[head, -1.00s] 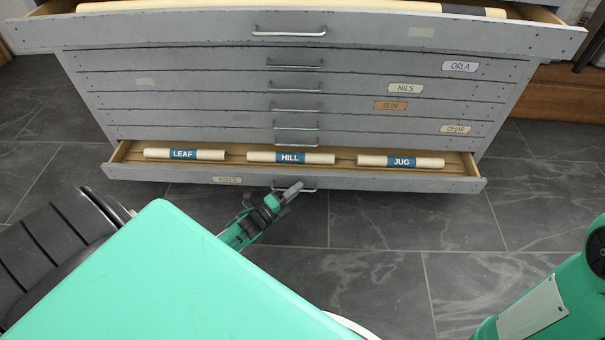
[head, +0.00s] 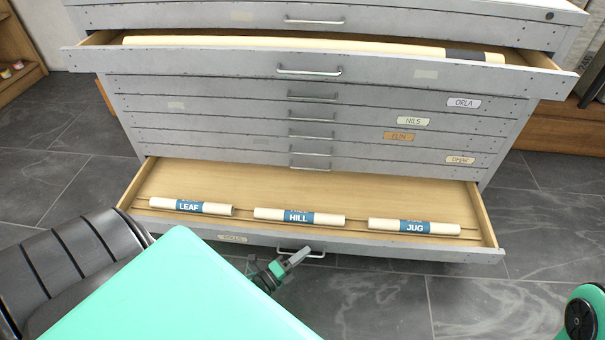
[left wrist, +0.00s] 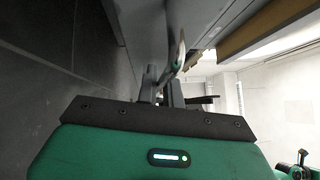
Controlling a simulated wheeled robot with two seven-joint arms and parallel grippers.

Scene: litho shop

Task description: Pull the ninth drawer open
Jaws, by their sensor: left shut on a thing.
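The lowest visible drawer (head: 350,240) of the grey cabinet stands well open in the head view. Inside lie three cream rolls with blue bands, marked LEAF (head: 190,206), HILL (head: 299,216) and JUG (head: 413,226). My left gripper (head: 296,258) is at the drawer's front, shut on its metal handle (head: 316,255). The handle also shows in the left wrist view (left wrist: 179,52), between or beside the fingers; the exact grip is partly hidden. My right gripper is not in view; only part of my right arm shows at the lower right.
An upper drawer (head: 400,68) also stands partly open, with a long cream roll in it. Several shut drawers lie between, some with name labels such as ORLA (head: 464,103). Dark tiled floor (head: 380,300) is clear in front. A wooden shelf (head: 20,70) stands at the left.

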